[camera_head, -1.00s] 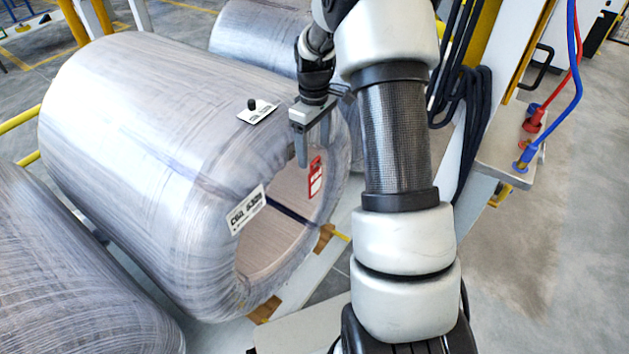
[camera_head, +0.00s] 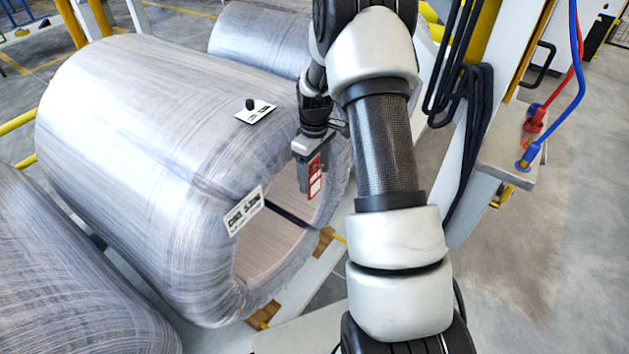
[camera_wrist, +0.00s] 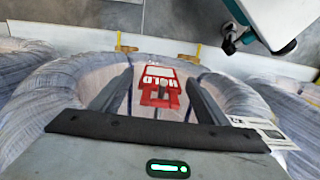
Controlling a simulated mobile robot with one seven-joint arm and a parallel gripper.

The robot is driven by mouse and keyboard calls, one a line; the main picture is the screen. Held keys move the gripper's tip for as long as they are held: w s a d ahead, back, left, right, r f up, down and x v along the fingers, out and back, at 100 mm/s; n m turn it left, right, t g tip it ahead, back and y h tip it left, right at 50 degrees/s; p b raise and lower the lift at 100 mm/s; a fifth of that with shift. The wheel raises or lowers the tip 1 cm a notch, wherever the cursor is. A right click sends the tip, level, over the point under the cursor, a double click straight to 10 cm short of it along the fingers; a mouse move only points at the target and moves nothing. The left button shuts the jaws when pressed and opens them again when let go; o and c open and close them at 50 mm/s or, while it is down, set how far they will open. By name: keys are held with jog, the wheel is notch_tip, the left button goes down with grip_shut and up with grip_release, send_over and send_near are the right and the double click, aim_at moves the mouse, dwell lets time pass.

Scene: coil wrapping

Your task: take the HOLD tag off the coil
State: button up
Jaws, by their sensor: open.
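The wrapped coil (camera_head: 150,150) lies on its side, its open bore facing front right. The red and white HOLD tag (camera_head: 315,180) hangs at the upper right of the bore. My gripper (camera_head: 307,178) is at the bore's rim, overlapping the tag in the head view. In the wrist view, the two fingers of my gripper (camera_wrist: 160,92) are apart, and the HOLD tag (camera_wrist: 160,88) shows between them, apparently untouched. A small grey knob shows on the tag's face. How deep the fingers reach past the tag is hard to tell.
A white label (camera_head: 243,212) is on the coil's front edge, and a white card with a black knob (camera_head: 256,110) is on top. Other wrapped coils (camera_head: 70,270) lie alongside. A post with hanging black cables (camera_head: 468,110) and a bracket with red and blue hoses (camera_head: 520,160) stand right.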

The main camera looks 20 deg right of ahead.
jog(key=c, duration=1.1)
jog(key=shift+r, duration=0.15)
